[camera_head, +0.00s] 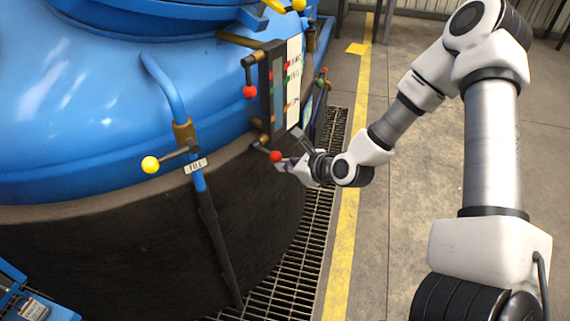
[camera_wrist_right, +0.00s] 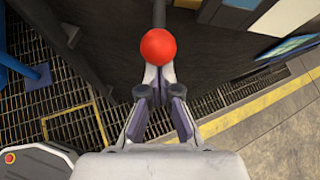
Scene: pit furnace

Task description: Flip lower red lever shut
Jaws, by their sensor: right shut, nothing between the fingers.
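The lower red lever (camera_head: 275,156) has a red ball knob on a dark arm, low on the gauge panel of the blue tank. In the right wrist view its red knob (camera_wrist_right: 158,48) sits just beyond the fingertips, with its arm running up out of the picture. My right gripper (camera_head: 284,162) is shut and empty, its fingertips close beside the knob. In the wrist view the fingertips (camera_wrist_right: 157,72) meet right below the knob; I cannot tell whether they touch it. An upper red lever (camera_head: 249,91) hangs above on the same panel. My left gripper is out of view.
The blue tank (camera_head: 90,100) fills the left. A yellow-knobbed lever (camera_head: 150,165) sits on a blue pipe with a label. A floor grating (camera_head: 300,260) and a yellow floor line (camera_head: 345,240) run beside the tank. The floor (camera_head: 410,220) to the right is clear.

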